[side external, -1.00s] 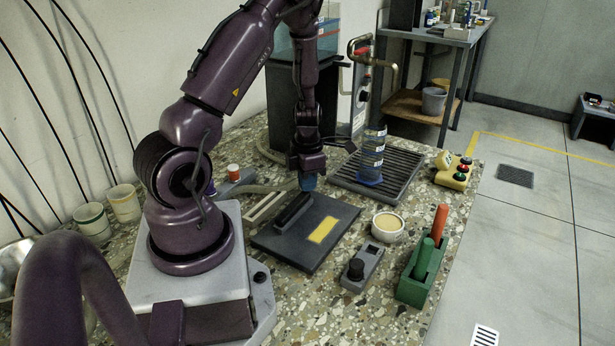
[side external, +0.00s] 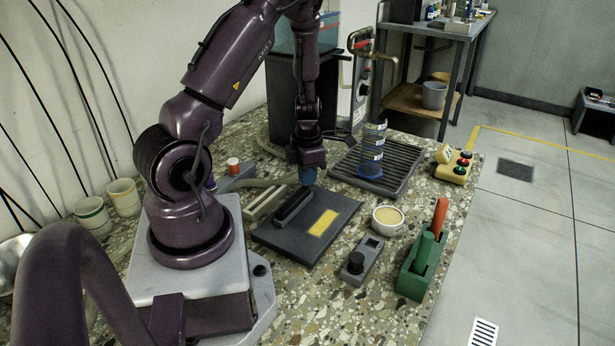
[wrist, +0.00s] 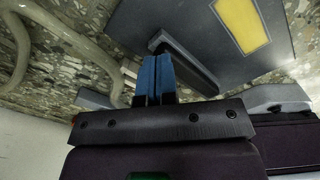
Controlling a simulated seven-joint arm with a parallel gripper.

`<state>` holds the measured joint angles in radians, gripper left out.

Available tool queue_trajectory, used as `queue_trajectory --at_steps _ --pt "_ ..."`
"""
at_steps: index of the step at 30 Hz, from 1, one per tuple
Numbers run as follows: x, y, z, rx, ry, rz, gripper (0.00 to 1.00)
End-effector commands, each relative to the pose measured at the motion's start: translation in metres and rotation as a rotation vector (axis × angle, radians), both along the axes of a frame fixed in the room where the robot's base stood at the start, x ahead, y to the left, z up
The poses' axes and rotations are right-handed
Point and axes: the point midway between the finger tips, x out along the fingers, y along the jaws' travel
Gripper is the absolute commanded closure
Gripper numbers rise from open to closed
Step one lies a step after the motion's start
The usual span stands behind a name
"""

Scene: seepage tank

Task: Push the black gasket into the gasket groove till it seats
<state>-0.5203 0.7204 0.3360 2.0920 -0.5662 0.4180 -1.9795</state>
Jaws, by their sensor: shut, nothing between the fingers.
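A dark plate (side external: 335,245) with a yellow label (side external: 323,222) lies on the speckled bench. A long black raised strip (side external: 293,206) sits along its left part; it also shows in the wrist view (wrist: 188,62). I take this strip to be the gasket at its groove, but I cannot tell the two apart or how deep the gasket sits. My gripper (side external: 307,180) points down over the far end of the strip. Its blue fingers (wrist: 154,75) are together, empty, and beside the strip in the wrist view. I cannot tell whether they touch it.
A slatted drain tray (side external: 400,165) with a clear blue-based cylinder (side external: 371,150) stands behind. A cream bowl (side external: 387,219), a grey block with a black knob (side external: 356,262), and a green holder with handles (side external: 415,275) stand to the right. A pale slotted piece (side external: 264,205) lies left of the plate.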

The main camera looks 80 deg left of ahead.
Motion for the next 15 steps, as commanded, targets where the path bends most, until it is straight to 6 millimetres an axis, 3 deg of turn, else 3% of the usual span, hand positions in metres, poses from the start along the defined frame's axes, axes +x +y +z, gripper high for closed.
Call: queue_trajectory --at_steps 11,15 --pt "0.0 0.0 0.027 0.001 -0.001 -0.001 1.0" --pt "0.001 0.0 0.044 0.005 -0.005 -0.002 1.0"
